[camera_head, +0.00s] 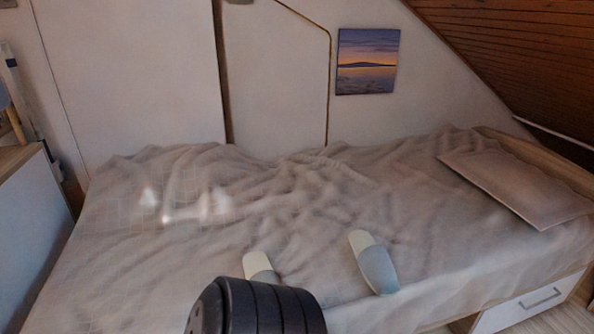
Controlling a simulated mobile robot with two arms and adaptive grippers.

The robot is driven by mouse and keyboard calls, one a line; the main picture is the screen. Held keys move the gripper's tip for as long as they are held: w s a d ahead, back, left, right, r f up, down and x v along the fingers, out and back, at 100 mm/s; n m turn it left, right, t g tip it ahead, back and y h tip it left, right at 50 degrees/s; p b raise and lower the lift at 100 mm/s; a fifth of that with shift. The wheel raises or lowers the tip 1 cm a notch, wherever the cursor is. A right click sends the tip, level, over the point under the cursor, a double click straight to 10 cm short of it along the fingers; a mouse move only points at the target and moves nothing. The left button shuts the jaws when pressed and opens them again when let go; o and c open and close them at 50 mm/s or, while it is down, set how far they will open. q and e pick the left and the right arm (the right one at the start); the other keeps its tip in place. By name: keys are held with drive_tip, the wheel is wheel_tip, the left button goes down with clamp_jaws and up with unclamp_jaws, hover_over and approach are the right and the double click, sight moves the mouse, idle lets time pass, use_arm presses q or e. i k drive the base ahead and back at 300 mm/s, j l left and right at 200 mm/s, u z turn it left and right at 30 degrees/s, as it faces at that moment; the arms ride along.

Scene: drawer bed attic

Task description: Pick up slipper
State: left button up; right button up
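Two slippers lie on the bed (150,265) near its front edge. The right slipper (375,266) is pale with a grey-blue part and shows whole, its cream end pointing away. The left slipper (259,266) shows only its cream upper end and a little below it. The rest is hidden behind a dark ribbed part of my own arm at the bottom centre. Neither of my grippers' fingers shows, so I cannot tell where they are relative to the slippers.
The blanket is rumpled, with blurred white patches (185,207) at left. A flat pillow (515,186) lies at the right end. A drawer with a handle (538,297) is under the bed. A white cabinet (30,235) stands at left. The ceiling slopes at upper right.

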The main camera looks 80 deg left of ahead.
sight(376, 265)
drive_tip(key=u, duration=1.8)
